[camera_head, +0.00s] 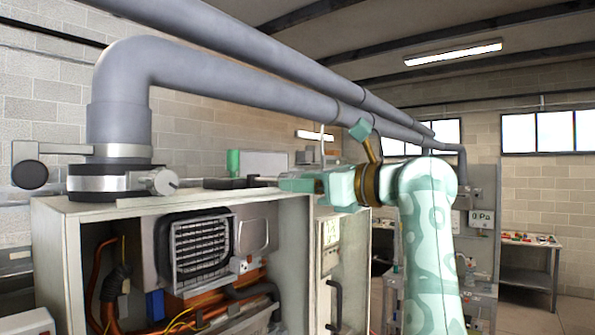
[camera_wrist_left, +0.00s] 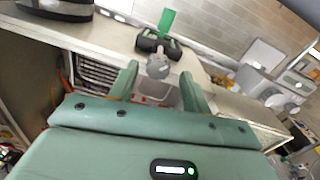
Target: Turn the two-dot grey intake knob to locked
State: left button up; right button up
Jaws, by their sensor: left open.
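In the left wrist view a grey lobed knob (camera_wrist_left: 158,66) sits on the front of a small black fitting (camera_wrist_left: 150,43) with a green upright part (camera_wrist_left: 167,21). My left gripper (camera_wrist_left: 160,82) is open, its fingers either side of and just short of the knob; I cannot see contact. In the head view my left gripper (camera_head: 284,181) is beside the black fitting (camera_head: 250,182) on the cabinet top; that knob is not distinct there. Another grey knob (camera_head: 160,181) is on the black collar under the large pipe. Dots are not readable on either knob. My right gripper is not in view.
The open cabinet (camera_head: 52,215) holds a finned grille (camera_head: 203,247) and copper pipes. A large grey pipe (camera_head: 120,90) runs over its top. Its panel door (camera_head: 330,262) stands at the right. A workbench (camera_head: 530,248) is at the far right.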

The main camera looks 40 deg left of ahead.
pick_arm(q)
jog(key=shift+s+a, duration=0.25)
jog(key=shift+a, duration=0.75)
jog(key=shift+d, duration=0.15)
jog(key=c, duration=1)
jog(key=m, duration=0.9)
jog(key=shift+r+m, duration=0.1)
jog(key=shift+m, duration=0.2)
jog(key=o, duration=1)
jog(key=shift+w, duration=0.1)
